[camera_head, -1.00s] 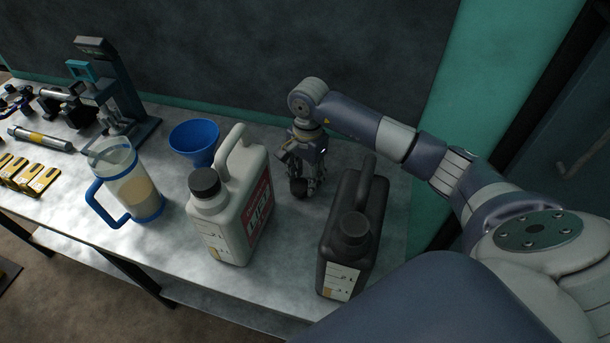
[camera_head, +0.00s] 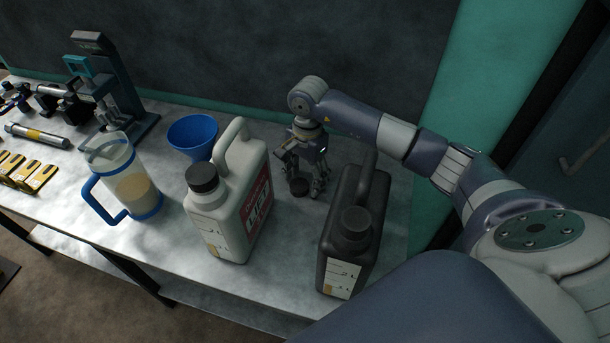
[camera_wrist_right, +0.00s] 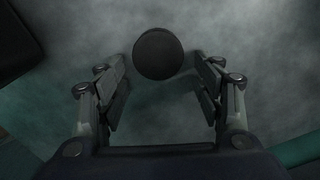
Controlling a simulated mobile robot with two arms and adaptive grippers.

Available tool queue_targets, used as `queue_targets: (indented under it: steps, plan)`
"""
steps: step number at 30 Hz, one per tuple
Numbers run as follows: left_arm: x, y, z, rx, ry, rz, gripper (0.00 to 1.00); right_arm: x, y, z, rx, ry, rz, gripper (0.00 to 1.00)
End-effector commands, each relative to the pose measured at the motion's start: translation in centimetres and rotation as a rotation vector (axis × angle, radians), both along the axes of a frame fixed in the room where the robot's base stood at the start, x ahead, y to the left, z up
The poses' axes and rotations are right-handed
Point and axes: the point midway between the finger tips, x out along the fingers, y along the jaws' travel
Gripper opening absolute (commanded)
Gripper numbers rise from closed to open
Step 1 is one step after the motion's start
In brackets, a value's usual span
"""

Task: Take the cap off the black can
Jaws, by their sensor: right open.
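The black can (camera_head: 338,245) stands upright at the right of the table, its handle towards the back. Its dark round neck (camera_head: 355,222) faces up; I cannot tell from its shading what covers it. A small dark round cap (camera_head: 299,187) rests on the table behind the cans. My right gripper (camera_head: 307,180) points down over this cap with its fingers spread. In the right wrist view, the cap (camera_wrist_right: 158,53) lies just beyond the open fingers, roughly centred between them and apart from both. My left gripper is out of view.
A white can (camera_head: 228,215) with a black cap stands left of the black can. A blue funnel (camera_head: 194,133) and a blue-handled jug (camera_head: 130,185) are further left. A dark wall (camera_head: 250,60) rises behind the table.

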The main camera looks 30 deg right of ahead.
Motion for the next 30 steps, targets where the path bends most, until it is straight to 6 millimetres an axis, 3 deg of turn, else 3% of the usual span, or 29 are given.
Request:
queue_targets:
  steps: [8,21,30]
  plan:
    - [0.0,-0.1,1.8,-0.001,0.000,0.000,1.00,0.0,0.1,1.7,0.001,-0.001,0.001,0.62]
    - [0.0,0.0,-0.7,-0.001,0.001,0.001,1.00,0.2,-0.5,10.8,0.000,-0.005,0.001,0.62]
    - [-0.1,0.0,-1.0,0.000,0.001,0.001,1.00,0.1,-0.5,13.2,0.000,0.000,0.000,0.62]
